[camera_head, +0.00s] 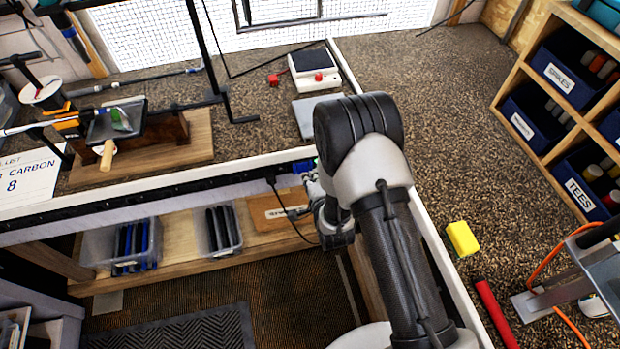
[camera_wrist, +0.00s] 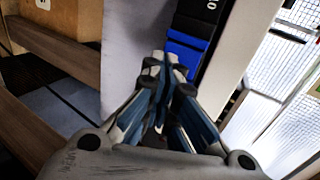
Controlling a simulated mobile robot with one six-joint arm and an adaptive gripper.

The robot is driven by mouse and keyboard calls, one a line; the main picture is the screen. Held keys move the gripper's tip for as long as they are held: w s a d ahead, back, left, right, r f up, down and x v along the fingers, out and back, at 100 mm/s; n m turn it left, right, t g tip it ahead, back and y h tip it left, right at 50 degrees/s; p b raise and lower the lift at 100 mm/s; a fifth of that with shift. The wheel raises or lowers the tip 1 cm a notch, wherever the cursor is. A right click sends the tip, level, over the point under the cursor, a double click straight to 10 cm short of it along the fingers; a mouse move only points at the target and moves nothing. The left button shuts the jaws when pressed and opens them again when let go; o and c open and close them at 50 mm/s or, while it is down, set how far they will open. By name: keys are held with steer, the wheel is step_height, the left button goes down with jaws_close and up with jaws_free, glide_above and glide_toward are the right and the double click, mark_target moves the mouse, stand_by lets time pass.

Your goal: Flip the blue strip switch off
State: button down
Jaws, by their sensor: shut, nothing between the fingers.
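The blue strip switch (camera_head: 303,166) shows as a small blue piece under the front edge of the bench, partly hidden by my arm. In the wrist view the blue switch (camera_wrist: 187,48) is on a dark strip (camera_wrist: 200,18) along a pale bench edge. My gripper (camera_wrist: 166,60) is shut and empty, with its fingertips at the near edge of the blue part. I cannot tell whether they touch it. The switch's on or off position cannot be made out. In the head view my gripper (camera_head: 312,188) is partly hidden by my wrist.
A black cable (camera_head: 280,195) hangs below the switch. A lower shelf holds clear bins (camera_head: 218,230) and a brown board (camera_head: 278,212). On the bench above are a scale (camera_head: 315,70) and a grey pad (camera_head: 308,115). A yellow block (camera_head: 462,238) lies on the right bench.

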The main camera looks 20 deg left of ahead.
steer(key=shift+w+a, duration=0.15)
steer(key=shift+w, duration=0.1)
steer(key=shift+w+a+f+b, duration=0.3)
steer(key=shift+w+b, duration=0.1)
steer(key=shift+b, duration=0.65)
steer(key=shift+r, duration=0.1)
steer(key=shift+w+r+p, duration=0.1)
steer(key=shift+r+p, duration=0.25)
steer(key=shift+r, duration=0.45)
